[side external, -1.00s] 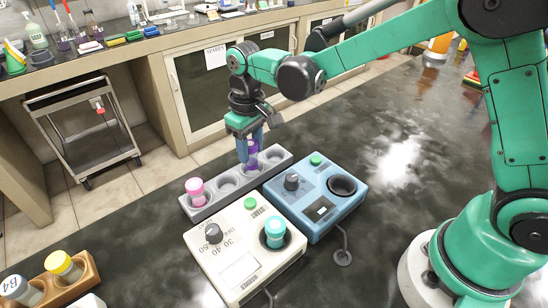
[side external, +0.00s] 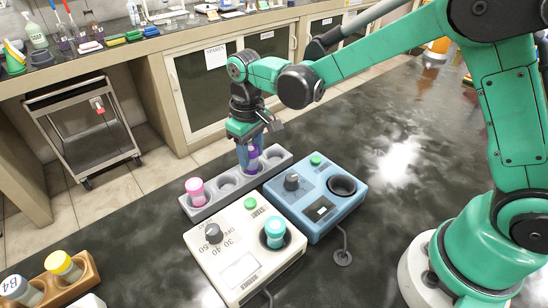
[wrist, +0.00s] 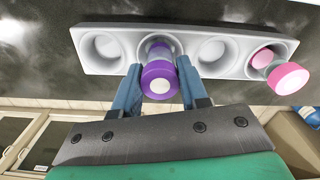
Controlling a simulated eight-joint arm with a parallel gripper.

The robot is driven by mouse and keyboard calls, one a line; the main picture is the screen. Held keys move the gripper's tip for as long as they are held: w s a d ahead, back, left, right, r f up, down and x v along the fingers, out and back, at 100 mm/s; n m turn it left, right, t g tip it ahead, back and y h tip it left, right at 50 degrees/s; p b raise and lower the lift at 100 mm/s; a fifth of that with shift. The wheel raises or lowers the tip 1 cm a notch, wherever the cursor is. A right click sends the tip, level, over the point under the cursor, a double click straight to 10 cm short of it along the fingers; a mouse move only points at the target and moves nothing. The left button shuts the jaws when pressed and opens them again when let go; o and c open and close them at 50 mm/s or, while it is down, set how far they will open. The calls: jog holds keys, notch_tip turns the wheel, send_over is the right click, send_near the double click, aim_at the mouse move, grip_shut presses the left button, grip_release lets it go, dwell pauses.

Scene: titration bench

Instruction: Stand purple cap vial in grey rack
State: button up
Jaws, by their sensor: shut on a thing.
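The purple cap vial (side external: 252,158) is upright between the fingers of my gripper (side external: 249,152). In the wrist view, the purple cap (wrist: 160,81) sits between the two blue fingers (wrist: 160,88), which are shut on it. The vial's lower end is at a well of the grey rack (side external: 211,205), between two empty wells. It appears to be inside that well, but whether it touches the bottom is hidden. The rack also shows in the wrist view (wrist: 92,66). A pink cap vial (side external: 195,190) stands in the rack's end well.
A cream device (side external: 238,268) holding a teal cap vial (side external: 274,231) and a blue device (side external: 318,188) with an empty round well stand beside the rack. A wooden rack (side external: 88,272) with yellow cap (side external: 58,262) and white cap vials is at the lower left.

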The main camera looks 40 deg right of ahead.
jog(key=shift+f, duration=0.5)
jog(key=o, duration=1.4)
jog(key=shift+o, duration=0.2)
jog(key=shift+r, duration=0.1)
jog(key=shift+r, duration=2.9)
